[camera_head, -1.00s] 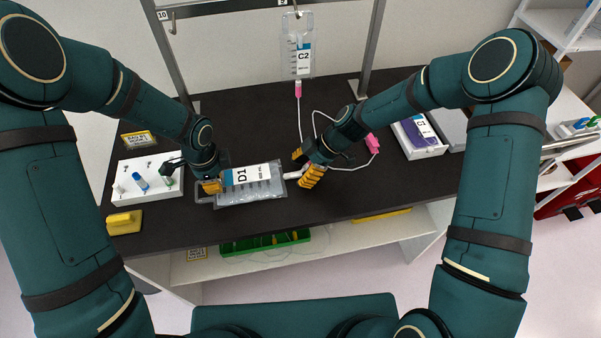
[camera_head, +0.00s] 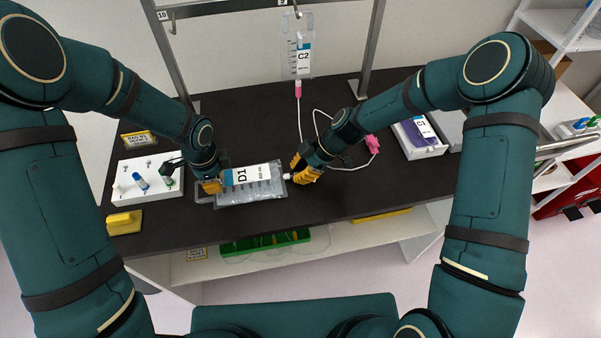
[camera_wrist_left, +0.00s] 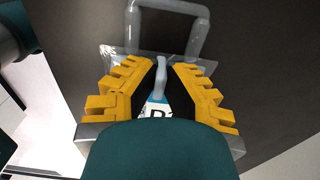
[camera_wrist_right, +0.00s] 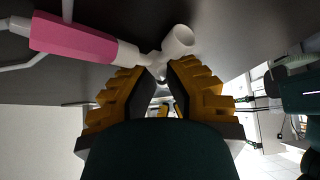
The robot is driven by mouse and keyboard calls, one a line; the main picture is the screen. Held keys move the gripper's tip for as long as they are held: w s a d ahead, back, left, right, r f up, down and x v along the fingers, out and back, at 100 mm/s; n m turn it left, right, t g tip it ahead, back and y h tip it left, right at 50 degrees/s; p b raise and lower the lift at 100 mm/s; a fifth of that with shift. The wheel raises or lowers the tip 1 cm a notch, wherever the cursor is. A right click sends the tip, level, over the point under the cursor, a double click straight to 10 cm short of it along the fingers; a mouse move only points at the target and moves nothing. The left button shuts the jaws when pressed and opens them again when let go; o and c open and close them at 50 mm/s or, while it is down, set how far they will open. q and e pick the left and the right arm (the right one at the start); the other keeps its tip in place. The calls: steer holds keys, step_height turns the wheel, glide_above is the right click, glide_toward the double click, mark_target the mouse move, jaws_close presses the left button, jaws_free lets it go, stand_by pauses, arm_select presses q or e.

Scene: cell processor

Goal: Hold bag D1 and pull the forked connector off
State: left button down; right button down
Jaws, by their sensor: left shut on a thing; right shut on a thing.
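Bag D1 (camera_head: 233,195) is a clear, flat pouch with a white and blue label, lying on the dark bench. My left gripper (camera_head: 212,186) is shut on its left end. In the left wrist view, the bag's end (camera_wrist_left: 157,108) shows between the yellow fingers (camera_wrist_left: 163,80). My right gripper (camera_head: 302,172) is at the bag's right end, shut on the forked connector, whose white part (camera_head: 287,177) shows between bag and fingers. In the right wrist view, the connector's white open-ended branch (camera_wrist_right: 178,40) and a pink sleeve (camera_wrist_right: 75,40) stick out beyond the fingertips (camera_wrist_right: 160,80). The grip itself is partly hidden.
Bag C2 (camera_head: 302,48) hangs from the rack with a tube down to the bench. A pink clamp (camera_head: 372,145) is on the tubing at right. Bag C1 (camera_head: 420,128) lies in a white tray. A white block with small parts (camera_head: 150,178) stands at left.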

arm_select(q)
steer(key=shift+s, duration=0.1)
arm_select(e)
steer(key=shift+d, duration=0.7)
steer(key=shift+w+d, duration=0.1)
steer(key=shift+d, duration=0.2)
arm_select(q)
steer(key=shift+f, duration=0.1)
stand_by(0.5)
arm_select(e)
steer(key=shift+w+d, duration=0.15)
steer(key=shift+d, duration=0.85)
steer(key=shift+w+d, duration=0.15)
steer(key=shift+d, duration=0.8)
steer(key=c, duration=1)
jaws_free()
steer(key=shift+f, duration=0.1)
steer(key=shift+c, duration=0.2)
steer(key=s+v, duration=0.1)
steer(key=v, duration=1.1)
steer(key=shift+w, duration=0.45)
